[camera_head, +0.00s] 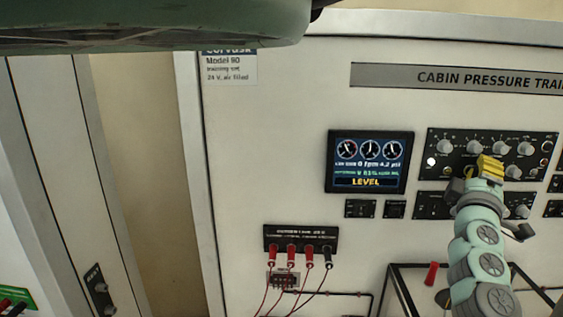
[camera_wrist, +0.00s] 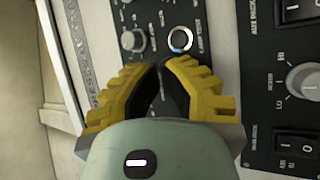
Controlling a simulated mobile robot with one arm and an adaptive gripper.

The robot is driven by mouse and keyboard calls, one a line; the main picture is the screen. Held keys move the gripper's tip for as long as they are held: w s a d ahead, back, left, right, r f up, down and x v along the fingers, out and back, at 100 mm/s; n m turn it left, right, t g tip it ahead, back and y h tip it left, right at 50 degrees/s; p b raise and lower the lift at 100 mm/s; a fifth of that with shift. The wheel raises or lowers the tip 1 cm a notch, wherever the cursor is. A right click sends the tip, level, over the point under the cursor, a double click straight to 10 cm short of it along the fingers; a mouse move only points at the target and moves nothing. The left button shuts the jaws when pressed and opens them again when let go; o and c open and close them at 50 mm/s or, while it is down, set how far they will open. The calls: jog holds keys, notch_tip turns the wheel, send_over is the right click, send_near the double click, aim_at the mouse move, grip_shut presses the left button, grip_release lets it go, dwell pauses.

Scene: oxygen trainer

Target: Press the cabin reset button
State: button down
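My gripper (camera_head: 488,165) is in front of the upper black control panel (camera_head: 456,140) in the head view, hiding part of it. In the wrist view its two yellow fingers (camera_wrist: 160,68) meet at the tips, shut with nothing seen between them. A small round white light or button (camera_head: 431,161) shows at the panel's left in the head view. The labels are too small to read, so I cannot tell which is the cabin reset button.
A knob (camera_wrist: 133,40) is beside the ringed button. Another knob (camera_wrist: 304,82) and rocker switches (camera_wrist: 298,144) are to the right in the wrist view. A display (camera_head: 370,162) reads LEVEL. Red plugs and cables (camera_head: 291,256) hang lower left; a dark frame (camera_head: 400,290) stands below.

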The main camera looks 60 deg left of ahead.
jog(key=shift+s+d, duration=0.55)
jog(key=shift+d, duration=0.1)
jog(key=s+d, duration=0.1)
jog(key=d, duration=0.1)
jog(key=s+d, duration=0.2)
jog(key=shift+p, duration=0.4)
dwell(0.7)
